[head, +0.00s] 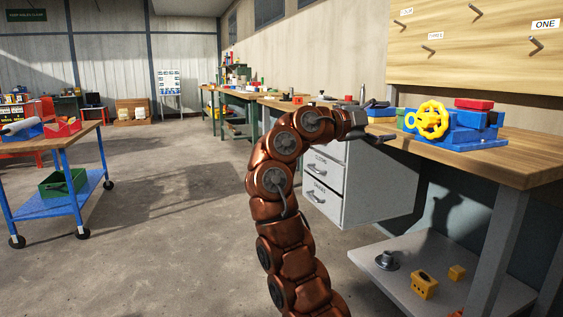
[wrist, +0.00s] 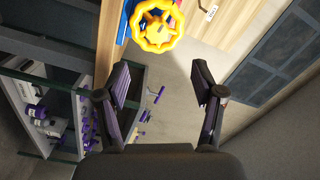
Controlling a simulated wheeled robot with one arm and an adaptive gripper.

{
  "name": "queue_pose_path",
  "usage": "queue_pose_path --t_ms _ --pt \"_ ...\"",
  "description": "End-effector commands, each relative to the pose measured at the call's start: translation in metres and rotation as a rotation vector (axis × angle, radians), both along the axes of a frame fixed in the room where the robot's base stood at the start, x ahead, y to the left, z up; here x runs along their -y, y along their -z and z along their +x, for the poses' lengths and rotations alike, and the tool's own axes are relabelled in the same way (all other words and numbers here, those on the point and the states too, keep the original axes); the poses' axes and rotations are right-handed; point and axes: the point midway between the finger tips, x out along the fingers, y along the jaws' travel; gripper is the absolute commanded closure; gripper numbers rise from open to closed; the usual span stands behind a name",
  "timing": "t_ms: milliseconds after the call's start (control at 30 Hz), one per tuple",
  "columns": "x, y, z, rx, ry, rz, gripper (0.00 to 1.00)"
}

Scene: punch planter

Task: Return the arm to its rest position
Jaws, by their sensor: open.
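My copper-coloured arm rises in the middle of the head view and bends right near its top. My gripper (head: 377,121) is at its end, beside the near edge of the wooden workbench (head: 480,160). In the wrist view my gripper (wrist: 163,85) has its two dark fingers wide apart with nothing between them. A yellow handwheel (head: 431,119) stands on the bench on a blue base (head: 468,138), to the right of my gripper and apart from it. The handwheel also shows in the wrist view (wrist: 158,26), beyond the fingertips.
A pegboard (head: 480,45) with labelled pegs is above the bench. A white drawer cabinet (head: 365,180) hangs under it. A lower shelf (head: 440,290) holds yellow parts and a grey flanged piece. A blue cart (head: 60,205) stands at left. The concrete floor between is clear.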

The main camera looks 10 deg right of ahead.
Motion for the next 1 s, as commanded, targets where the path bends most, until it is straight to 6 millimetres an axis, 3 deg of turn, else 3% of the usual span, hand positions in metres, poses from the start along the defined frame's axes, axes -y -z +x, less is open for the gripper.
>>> queue_pose_path --t_ms 300,500,733,1000 --pt "-0.022 -0.089 0.036 -0.283 -0.077 -0.113 0.32" --pt "-0.031 -0.132 0.058 -0.524 -0.133 -0.176 0.32" --pt "-0.028 -0.164 0.070 -0.800 -0.195 -0.214 0.32" --pt "-0.016 -0.180 0.060 -1.111 -0.282 -0.210 0.32"
